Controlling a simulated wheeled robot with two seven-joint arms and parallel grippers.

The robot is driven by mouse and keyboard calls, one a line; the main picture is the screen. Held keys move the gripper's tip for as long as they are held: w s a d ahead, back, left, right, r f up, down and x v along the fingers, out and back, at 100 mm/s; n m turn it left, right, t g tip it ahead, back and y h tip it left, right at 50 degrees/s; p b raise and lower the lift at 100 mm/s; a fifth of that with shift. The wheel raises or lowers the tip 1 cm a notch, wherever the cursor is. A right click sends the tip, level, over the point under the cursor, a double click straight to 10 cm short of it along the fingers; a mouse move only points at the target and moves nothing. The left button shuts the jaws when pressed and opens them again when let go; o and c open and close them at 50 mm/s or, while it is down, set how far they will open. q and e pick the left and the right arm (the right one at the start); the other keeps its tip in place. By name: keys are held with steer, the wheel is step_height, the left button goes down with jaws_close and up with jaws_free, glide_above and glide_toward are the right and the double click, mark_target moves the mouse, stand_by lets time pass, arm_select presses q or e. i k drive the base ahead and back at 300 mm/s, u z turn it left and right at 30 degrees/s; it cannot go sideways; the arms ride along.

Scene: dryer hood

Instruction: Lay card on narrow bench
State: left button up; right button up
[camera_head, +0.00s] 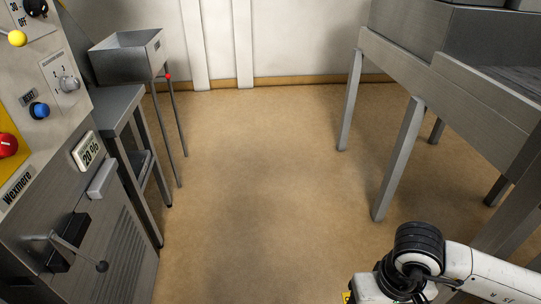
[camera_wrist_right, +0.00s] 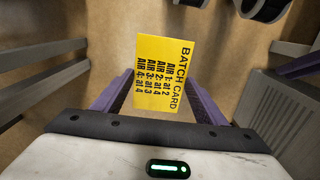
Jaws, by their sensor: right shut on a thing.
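The yellow batch card (camera_wrist_right: 162,72) is held between the two purple fingers of my right gripper (camera_wrist_right: 160,90), with its printed face towards the right wrist camera. Its print reads "AIR 1: at 2, AIR 2: at 4, AIR 3: at 3, AIR 4: at 4". In the head view a small yellow patch (camera_head: 346,297) shows at the bottom edge beside my right wrist; most of that gripper is out of frame. A slim grey metal bench (camera_head: 113,106), which looks like the narrow bench, stands at the left beside the machine. My left gripper is not in view.
The control machine (camera_head: 75,130) with knobs, a "20 %" label and a lever (camera_head: 75,250) fills the left side. A grey open bin (camera_head: 128,58) on legs stands behind the bench. A large metal table (camera_head: 440,85) stands at right. The brown floor (camera_head: 250,190) between is clear.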

mark_target(109, 105)
steer(key=i, duration=2.75)
steer(key=u, duration=2.3)
